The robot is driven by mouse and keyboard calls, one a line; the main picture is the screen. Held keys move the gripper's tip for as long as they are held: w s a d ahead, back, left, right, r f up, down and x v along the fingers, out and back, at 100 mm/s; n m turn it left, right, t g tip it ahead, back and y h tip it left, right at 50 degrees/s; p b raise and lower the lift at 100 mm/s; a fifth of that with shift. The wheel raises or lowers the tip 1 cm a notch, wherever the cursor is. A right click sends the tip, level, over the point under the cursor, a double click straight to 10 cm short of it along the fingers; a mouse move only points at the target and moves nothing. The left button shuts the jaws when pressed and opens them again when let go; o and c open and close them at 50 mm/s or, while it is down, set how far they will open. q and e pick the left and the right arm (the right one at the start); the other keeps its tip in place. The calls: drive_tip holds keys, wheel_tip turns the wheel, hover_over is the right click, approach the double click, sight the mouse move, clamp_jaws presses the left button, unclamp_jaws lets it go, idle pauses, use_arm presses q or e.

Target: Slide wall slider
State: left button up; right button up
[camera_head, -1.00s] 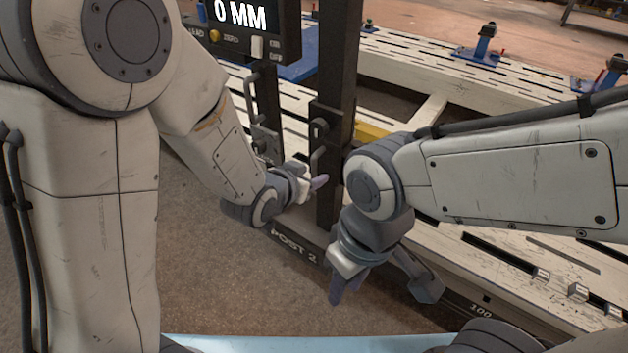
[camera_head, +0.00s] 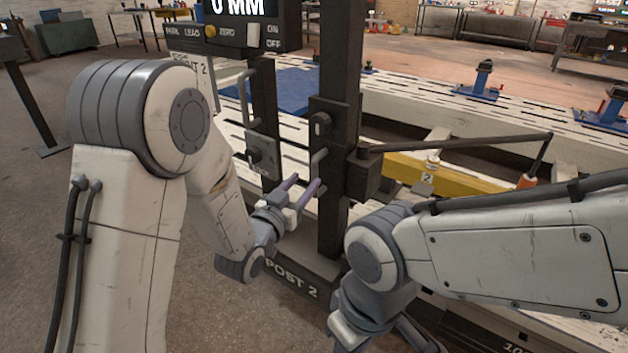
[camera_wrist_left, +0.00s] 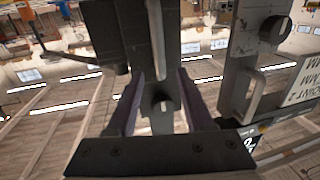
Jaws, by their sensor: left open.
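In the left wrist view the open fingers (camera_wrist_left: 162,98) lie on either side of a pale bar and dark knob on the post (camera_wrist_left: 125,40); contact cannot be told. My right gripper is at the bottom of the head view, its fingertips cut off.
A control box (camera_head: 240,30) reads 0 MM. A black rod (camera_head: 460,144) extends right from a block on the post. A slotted bench lies behind.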

sight(313, 170)
use_arm(q)
drive_tip(key=x, duration=0.7)
clamp_jaws()
drive_tip(key=shift+a, duration=0.1)
idle(1.2)
